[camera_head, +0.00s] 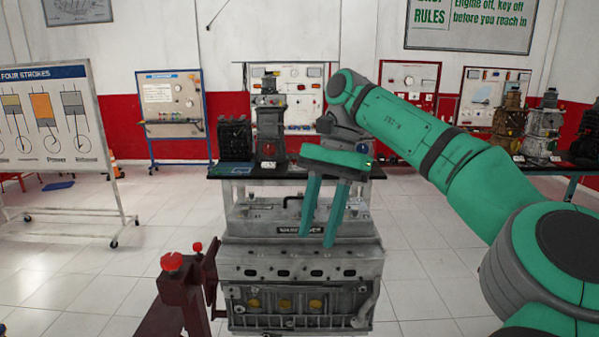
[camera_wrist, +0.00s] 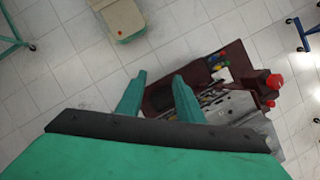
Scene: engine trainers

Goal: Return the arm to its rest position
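My green arm (camera_head: 395,122) reaches in from the right, bent at the elbow, and extends out over the floor ahead. My gripper (camera_head: 317,238) hangs from its end with the two teal fingers pointing down. The fingers stand apart with nothing visible between them. In the head view they overlap the grey engine block (camera_head: 300,265); I cannot tell the exact gap to it. In the wrist view my gripper (camera_wrist: 158,75) also shows its two fingers apart, with the engine (camera_wrist: 230,106) beyond and to the right of them.
A dark red stand (camera_head: 180,295) with red knobs (camera_head: 171,262) is beside the engine, on its left. A black-topped bench (camera_head: 222,171) with engine models is behind. A four-strokes board (camera_head: 45,125) stands at left. Open tiled floor (camera_head: 430,235) lies between.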

